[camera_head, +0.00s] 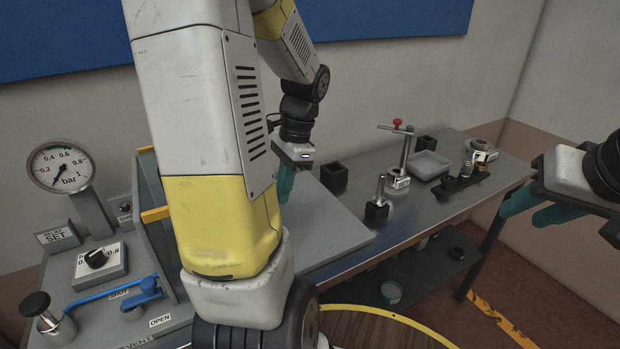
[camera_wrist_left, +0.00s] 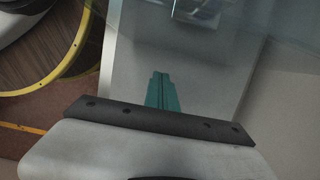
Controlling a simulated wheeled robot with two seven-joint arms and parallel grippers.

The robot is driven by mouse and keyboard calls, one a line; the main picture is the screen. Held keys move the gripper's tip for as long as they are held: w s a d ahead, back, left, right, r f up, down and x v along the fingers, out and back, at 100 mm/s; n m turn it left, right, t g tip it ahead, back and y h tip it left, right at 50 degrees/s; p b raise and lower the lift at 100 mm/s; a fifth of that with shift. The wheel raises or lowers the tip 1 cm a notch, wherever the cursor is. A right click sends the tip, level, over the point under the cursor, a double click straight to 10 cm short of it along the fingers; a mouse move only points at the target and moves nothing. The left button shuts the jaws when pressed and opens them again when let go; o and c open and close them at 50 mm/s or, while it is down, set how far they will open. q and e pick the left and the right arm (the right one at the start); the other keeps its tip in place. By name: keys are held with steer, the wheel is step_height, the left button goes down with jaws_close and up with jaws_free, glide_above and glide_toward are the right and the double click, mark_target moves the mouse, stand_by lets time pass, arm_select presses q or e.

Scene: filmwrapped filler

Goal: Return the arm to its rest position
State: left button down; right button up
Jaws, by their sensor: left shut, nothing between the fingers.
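My left arm (camera_head: 200,110) fills the middle of the head view, bent over at the top and coming down behind. My left gripper (camera_head: 285,190), with teal fingers, hangs over the grey plate (camera_head: 335,238) on the bench, partly hidden behind my arm. In the left wrist view its fingers (camera_wrist_left: 161,92) are together, shut and empty, with a pale grey surface beyond them. My right gripper (camera_head: 532,208) is at the right edge of the head view, its two teal fingers apart and empty, beside the bench's right end.
A gauge (camera_head: 62,167), a black knob (camera_head: 95,258) and a blue lever (camera_head: 112,297) stand at the left. A red-topped clamp post (camera_head: 405,155), black blocks (camera_head: 334,177) and a grey tray (camera_head: 430,166) stand on the metal bench (camera_head: 480,200). A lower shelf holds a round teal-rimmed item (camera_head: 391,292).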

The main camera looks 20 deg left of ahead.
arm_select(q)
steer(key=v, duration=1)
steer(key=s+d+r+n+t+h, duration=0.3)
steer(key=s+d+n+t, duration=0.4)
steer(key=d, duration=0.6)
steer(key=shift+s+d+t+h, duration=0.15)
steer(key=shift+s+t+h, duration=0.25)
steer(key=shift+s+t, duration=0.3)
steer(key=shift+r, duration=0.1)
